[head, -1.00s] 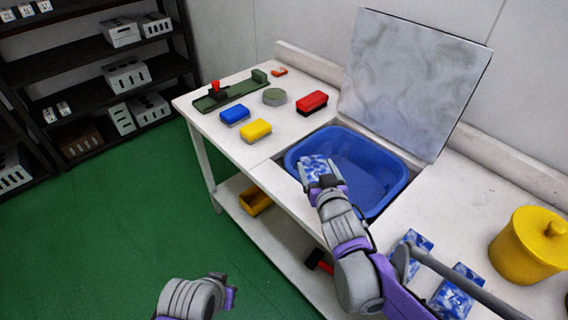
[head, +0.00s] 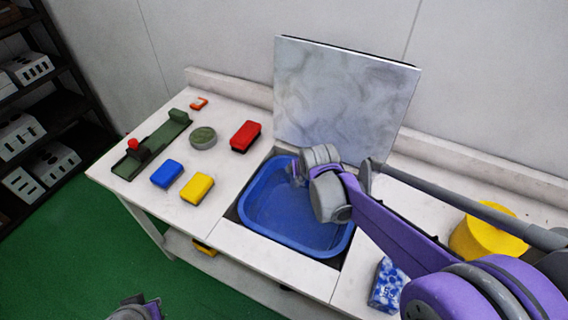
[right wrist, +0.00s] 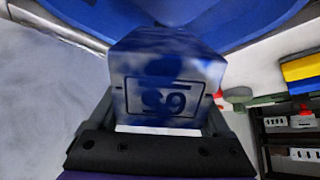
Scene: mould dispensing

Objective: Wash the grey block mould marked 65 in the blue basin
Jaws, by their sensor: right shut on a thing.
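The grey block mould (right wrist: 165,65) shows close up in the right wrist view, with large blue patches and a framed number reading 65 upside down. My right gripper (right wrist: 162,118) is shut on it, a finger on each side. In the head view this gripper (head: 297,172) is over the blue basin (head: 246,222), at its far part; the mould is hidden there by my arm. How far it is above or inside the basin is unclear. The basin also shows in the right wrist view (right wrist: 235,22). My left gripper (head: 148,308) is at the bottom edge, its jaws unclear.
A blue-patched block (head: 386,284) stands right of the basin, near a yellow pot (head: 485,238) partly behind my arm. A raised grey lid (head: 345,95) stands behind. Yellow (head: 197,188), blue (head: 167,174) and red (head: 245,136) blocks, a round green tin (head: 203,137) and a green fixture (head: 150,150) lie left.

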